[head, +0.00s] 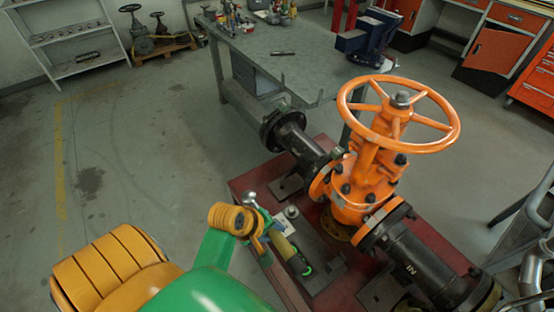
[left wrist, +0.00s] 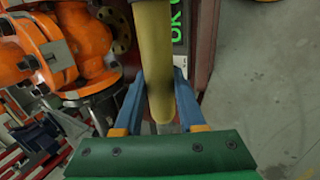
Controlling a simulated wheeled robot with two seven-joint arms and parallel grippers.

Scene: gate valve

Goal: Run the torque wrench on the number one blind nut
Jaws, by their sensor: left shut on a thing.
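My left gripper (head: 272,236) reaches in from the lower left, with blue fingers shut around the yellow handle of the torque wrench (head: 287,249). The wrench lies slantwise in the head view, beside the orange valve (head: 358,185); its dark lower end carries a green ring. In the left wrist view, the handle (left wrist: 155,65) runs between both blue fingers (left wrist: 160,105), and green lettering reading OK shows beside it. A dark flange (head: 280,125) ends the pipe at upper left. I cannot tell which nut is number one, nor whether the wrench touches a nut. My right gripper is not in view.
The valve's orange handwheel (head: 400,100) stands high above the red base (head: 322,143). A small grey fitting (head: 292,212) sits near the wrench. A workbench (head: 275,50) with a blue vise (head: 368,38) stands behind. Floor at left is clear.

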